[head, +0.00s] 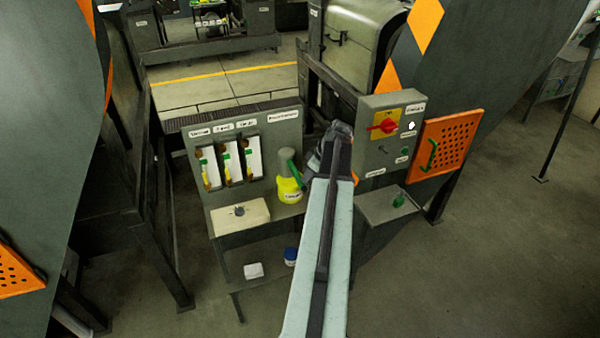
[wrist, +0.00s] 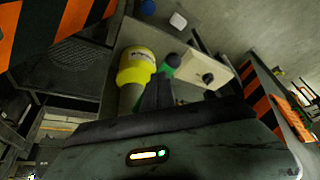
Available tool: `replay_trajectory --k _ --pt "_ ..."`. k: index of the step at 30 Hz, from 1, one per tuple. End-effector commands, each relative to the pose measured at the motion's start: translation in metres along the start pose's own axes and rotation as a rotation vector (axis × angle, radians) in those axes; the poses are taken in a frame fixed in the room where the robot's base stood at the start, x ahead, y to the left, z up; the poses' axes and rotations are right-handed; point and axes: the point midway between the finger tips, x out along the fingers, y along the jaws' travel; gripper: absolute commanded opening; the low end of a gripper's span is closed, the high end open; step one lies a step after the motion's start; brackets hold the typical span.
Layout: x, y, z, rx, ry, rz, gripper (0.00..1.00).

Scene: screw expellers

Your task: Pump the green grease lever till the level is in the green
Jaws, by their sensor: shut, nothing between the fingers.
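The grease pump is a yellow pot (head: 289,191) with a grey barrel on a small shelf, right of the gauge panel. Its green lever (head: 296,173) slants down to the right beside the barrel. In the wrist view the yellow pot (wrist: 136,66) appears upside down, and a bit of green lever (wrist: 166,69) shows by a dark knob, partly hidden by my fingers. My gripper (wrist: 162,84) is shut and empty, close to the lever; I cannot tell whether it touches. Three sight gauges (head: 229,162) hold yellow and green marks, too small to read.
A grey control box (head: 390,135) with a red switch stands just right of my arm. An orange perforated guard (head: 446,143) is beyond it. A beige box (head: 240,216) sits left of the pot. Open floor lies at the front right.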

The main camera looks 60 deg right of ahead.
Motion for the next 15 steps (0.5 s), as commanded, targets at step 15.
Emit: replay_trajectory --k 15 --pt "-0.022 0.000 0.015 0.001 0.000 -0.001 0.00"
